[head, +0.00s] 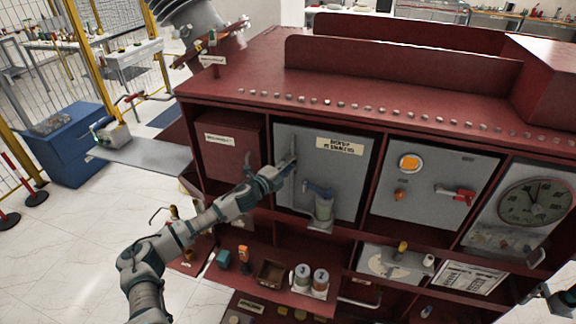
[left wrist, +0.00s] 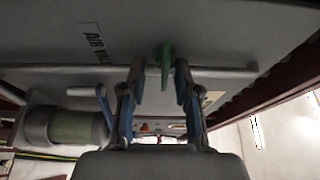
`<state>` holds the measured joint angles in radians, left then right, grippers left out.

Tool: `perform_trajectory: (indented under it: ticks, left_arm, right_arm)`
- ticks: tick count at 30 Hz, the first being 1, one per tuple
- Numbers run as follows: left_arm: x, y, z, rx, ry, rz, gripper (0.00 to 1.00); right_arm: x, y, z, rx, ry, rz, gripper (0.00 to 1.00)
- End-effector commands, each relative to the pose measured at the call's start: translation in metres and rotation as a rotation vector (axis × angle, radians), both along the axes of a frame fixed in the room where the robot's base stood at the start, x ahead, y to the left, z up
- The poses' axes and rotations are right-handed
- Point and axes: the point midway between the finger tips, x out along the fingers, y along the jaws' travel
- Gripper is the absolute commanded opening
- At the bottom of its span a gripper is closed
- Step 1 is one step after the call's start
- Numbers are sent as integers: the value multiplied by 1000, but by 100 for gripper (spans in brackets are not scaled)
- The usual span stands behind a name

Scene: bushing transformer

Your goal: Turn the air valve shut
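The air valve's green handle (left wrist: 166,62) shows in the left wrist view on a grey pipe (left wrist: 225,72) that runs along a grey panel. A partly readable label (left wrist: 97,42) starting with "AIR" is on that panel. My left gripper (left wrist: 160,76) is open, with its two fingers on either side of the green handle and gaps visible beside it. In the head view my left gripper (head: 284,170) is at the pipe on the grey panel (head: 345,178) and hides the handle. My right arm (head: 560,301) shows only in part at the lower right edge; its gripper state is unclear.
A grey-green cylinder (head: 323,208) with a blue lever is just right of my left gripper, and it also shows in the left wrist view (left wrist: 75,126). The red cabinet (head: 262,75) has dividers around the panel. Cans (head: 302,277) stand on the shelf below.

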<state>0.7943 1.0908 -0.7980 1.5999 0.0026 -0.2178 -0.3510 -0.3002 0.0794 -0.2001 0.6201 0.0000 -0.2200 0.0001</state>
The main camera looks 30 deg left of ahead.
Motion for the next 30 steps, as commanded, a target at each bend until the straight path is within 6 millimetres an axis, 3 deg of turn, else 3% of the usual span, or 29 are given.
perform_trajectory:
  ticks: [8,18,30]
  left_arm:
    - [-11,5,-1,-2,1,2,31]
    - [-66,13,-3,2,5,1,31]
    - [-107,18,-3,0,5,2,31]
  right_arm:
    - [0,-3,0,-2,-1,1,40]
    - [0,-1,0,-1,-1,0,40]
    - [0,-1,0,1,0,0,40]
